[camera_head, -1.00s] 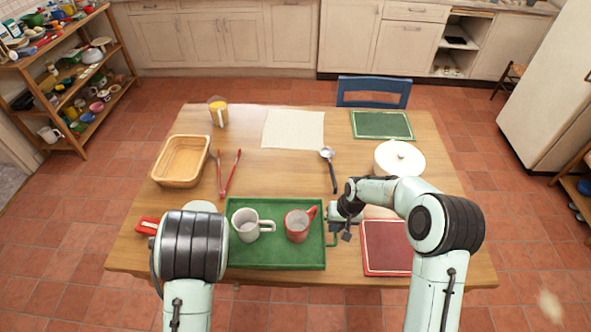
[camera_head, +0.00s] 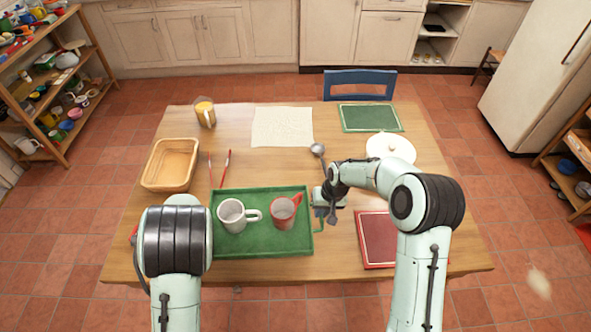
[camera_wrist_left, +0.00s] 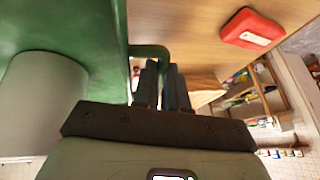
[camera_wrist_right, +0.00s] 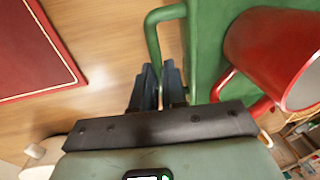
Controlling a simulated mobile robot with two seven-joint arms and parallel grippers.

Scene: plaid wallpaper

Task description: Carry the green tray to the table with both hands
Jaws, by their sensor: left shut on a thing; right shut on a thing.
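The green tray (camera_head: 265,244) is level over the near middle of the wooden table. A white mug (camera_head: 231,217) and a red mug (camera_head: 283,212) stand upright in it. My right gripper (camera_head: 328,214) is at the tray's right side; in the right wrist view its fingers (camera_wrist_right: 160,68) are shut on the tray's green handle (camera_wrist_right: 152,35). My left gripper is hidden behind my arm in the head view; in the left wrist view its fingers (camera_wrist_left: 164,68) are shut on the other handle (camera_wrist_left: 150,50). I cannot tell the gap under the tray.
On the table (camera_head: 225,275) are a wooden basket (camera_head: 170,165), red tongs (camera_head: 226,165), a ladle (camera_head: 318,150), a white pot (camera_head: 391,148), a red board (camera_head: 374,240), a pale cloth (camera_head: 282,127) and a yellow-filled mug (camera_head: 205,111). A blue chair (camera_head: 359,84) is behind.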

